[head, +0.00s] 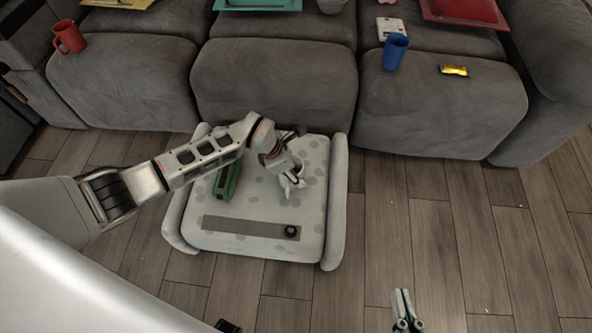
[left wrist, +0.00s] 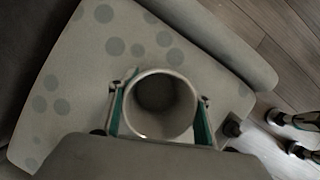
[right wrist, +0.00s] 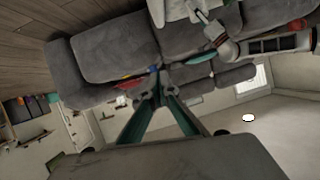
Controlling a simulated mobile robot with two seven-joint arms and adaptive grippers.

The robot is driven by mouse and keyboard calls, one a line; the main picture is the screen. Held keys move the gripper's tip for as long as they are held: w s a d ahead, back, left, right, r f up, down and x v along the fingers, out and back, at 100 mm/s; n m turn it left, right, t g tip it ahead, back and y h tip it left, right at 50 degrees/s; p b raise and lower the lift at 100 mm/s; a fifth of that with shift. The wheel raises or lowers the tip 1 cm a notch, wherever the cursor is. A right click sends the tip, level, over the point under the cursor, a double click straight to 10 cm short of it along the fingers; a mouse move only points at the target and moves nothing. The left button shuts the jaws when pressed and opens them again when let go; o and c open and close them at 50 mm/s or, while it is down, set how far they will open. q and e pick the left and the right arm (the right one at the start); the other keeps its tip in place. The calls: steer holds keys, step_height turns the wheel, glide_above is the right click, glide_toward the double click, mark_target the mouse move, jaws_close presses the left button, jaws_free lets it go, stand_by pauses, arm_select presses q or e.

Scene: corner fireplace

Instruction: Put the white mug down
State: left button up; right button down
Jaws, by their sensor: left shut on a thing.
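The white mug (left wrist: 160,106) is seen from above in the left wrist view, its open mouth facing the camera. My left gripper (left wrist: 160,112) is shut on it, one finger on each side. In the head view my left gripper (head: 290,182) is over the spotted pale ottoman (head: 265,255), at its right half, and largely covers the mug. I cannot tell whether the mug touches the ottoman. My right gripper (head: 402,308) is shut and empty over the floor at the lower right, apart from the mug.
A green object (head: 227,184) lies on the ottoman's left half. A grey strip (head: 240,227) with a dark round piece (head: 291,231) lies near its front. The grey sofa (head: 275,85) behind holds a red mug (head: 69,37), a blue cup (head: 395,52) and trays.

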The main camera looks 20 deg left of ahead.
arm_select(q)
steer(key=shift+f, duration=0.15)
steer(key=o, duration=1.5)
arm_select(e)
steer(key=shift+s+f, duration=0.15)
steer(key=shift+f, duration=0.15)
steer(key=shift+d, duration=0.1)
arm_select(q)
steer(key=v, duration=0.1)
steer(key=p+v, duration=0.1)
steer(key=v, duration=0.1)
steer(key=w+p+v, duration=0.1)
steer(key=v, duration=0.1)
steer(key=shift+d, duration=0.1)
steer(key=p+v, duration=0.1)
steer(key=v, duration=0.1)
steer(key=p+v, duration=0.1)
steer(key=v, duration=0.2)
steer(key=s+p+v, duration=0.1)
steer(key=v, duration=0.1)
arm_select(e)
steer(key=shift+n+g+h, duration=0.7)
steer(key=shift+n, duration=0.2)
steer(key=d+f, duration=0.1)
steer(key=s+d, duration=0.1)
steer(key=d, duration=0.1)
steer(key=d+f, duration=0.1)
steer(key=shift+s+d+f, duration=0.2)
steer(key=shift+s+f, duration=0.1)
